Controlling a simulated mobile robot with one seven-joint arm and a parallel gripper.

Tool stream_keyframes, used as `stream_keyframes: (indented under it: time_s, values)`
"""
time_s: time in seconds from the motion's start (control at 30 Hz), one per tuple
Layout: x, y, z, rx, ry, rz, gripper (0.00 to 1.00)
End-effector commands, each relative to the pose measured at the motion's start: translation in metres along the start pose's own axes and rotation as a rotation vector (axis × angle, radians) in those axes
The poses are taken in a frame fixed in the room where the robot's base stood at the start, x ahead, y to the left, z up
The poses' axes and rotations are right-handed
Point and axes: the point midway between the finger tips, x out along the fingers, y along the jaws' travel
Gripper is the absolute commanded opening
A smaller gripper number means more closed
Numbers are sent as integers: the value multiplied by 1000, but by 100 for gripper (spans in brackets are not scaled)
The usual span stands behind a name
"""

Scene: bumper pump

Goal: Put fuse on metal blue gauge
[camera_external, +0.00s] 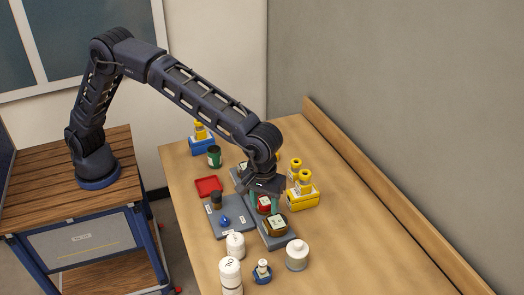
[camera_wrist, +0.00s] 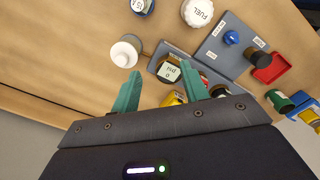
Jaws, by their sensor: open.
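A small round blue gauge-like piece with a pale face (camera_external: 262,272) stands at the front of the table; it is cut off at the top edge of the wrist view (camera_wrist: 143,5). I cannot tell which piece is the fuse; a dark cylinder (camera_external: 216,200) and a small blue knob (camera_external: 225,221) stand on a grey labelled plate (camera_external: 239,208), also in the wrist view (camera_wrist: 213,50). My gripper (camera_external: 266,197) is open and empty, its teal fingers pointing down above the grey strip. In the wrist view the fingers (camera_wrist: 160,72) stand wide apart, with a brown gauge (camera_wrist: 168,70) beyond them.
A red gauge (camera_external: 264,204) and the brown gauge (camera_external: 275,225) sit on the strip below my gripper. A yellow box (camera_external: 303,198) with yellow pieces stands close right. White bottles (camera_external: 230,275) and a white can (camera_external: 297,256) stand in front. A red tray (camera_external: 208,185) lies left.

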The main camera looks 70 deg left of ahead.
Motion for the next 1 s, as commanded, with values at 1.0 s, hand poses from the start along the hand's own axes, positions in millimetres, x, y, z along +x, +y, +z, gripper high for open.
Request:
stream_keyframes:
  time_s: [1.0]
  values:
    - [-188, -358, -261, 378, 128, 163, 45]
